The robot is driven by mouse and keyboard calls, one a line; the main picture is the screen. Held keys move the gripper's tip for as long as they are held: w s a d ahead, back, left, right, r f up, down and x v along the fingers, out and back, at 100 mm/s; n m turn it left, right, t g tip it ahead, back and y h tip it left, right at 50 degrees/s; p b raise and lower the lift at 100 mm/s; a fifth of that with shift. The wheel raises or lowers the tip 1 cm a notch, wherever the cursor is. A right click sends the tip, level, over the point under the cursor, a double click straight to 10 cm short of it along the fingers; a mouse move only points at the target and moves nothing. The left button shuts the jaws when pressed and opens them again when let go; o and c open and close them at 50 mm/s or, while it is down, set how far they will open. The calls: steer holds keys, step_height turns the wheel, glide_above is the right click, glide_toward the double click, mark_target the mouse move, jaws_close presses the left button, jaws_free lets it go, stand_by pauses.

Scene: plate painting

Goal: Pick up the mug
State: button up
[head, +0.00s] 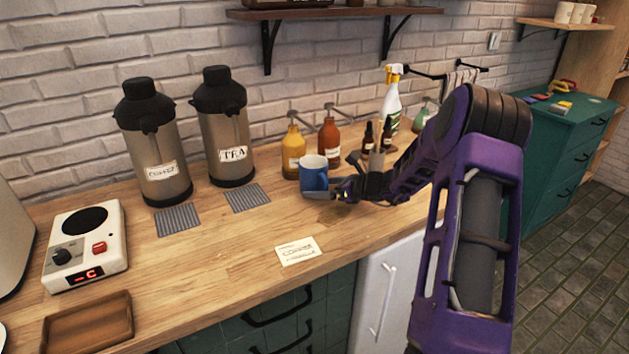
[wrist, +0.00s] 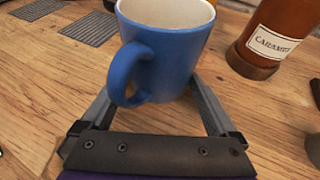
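The blue mug (head: 313,174) with a white inside stands upright on the wooden counter, in front of the yellow syrup bottle. In the wrist view the mug (wrist: 160,50) is close, with its handle pointing toward my gripper. My gripper (head: 325,193) is low over the counter at the mug's near right side. In the wrist view my gripper (wrist: 152,98) is open, with one finger on each side of the mug. The fingertips are partly hidden by the mug, and I cannot tell whether they touch it.
A yellow bottle (head: 293,150) and a brown caramel bottle (head: 329,142) stand close behind the mug; the caramel bottle (wrist: 272,40) is right of it in the wrist view. Coffee (head: 152,150) and tea (head: 222,135) dispensers stand left. A card (head: 298,251) lies on clear counter in front.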

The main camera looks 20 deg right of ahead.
steer(key=c, duration=1)
steer(key=shift+r, duration=0.15)
steer(key=shift+r, duration=1.35)
steer(key=s+d, duration=0.3)
steer(key=s, duration=0.2)
steer(key=s+d, duration=0.7)
steer(key=s, duration=0.2)
steer(key=shift+s+d+r, duration=0.2)
steer(key=shift+s+r, duration=0.1)
stand_by(1.6)
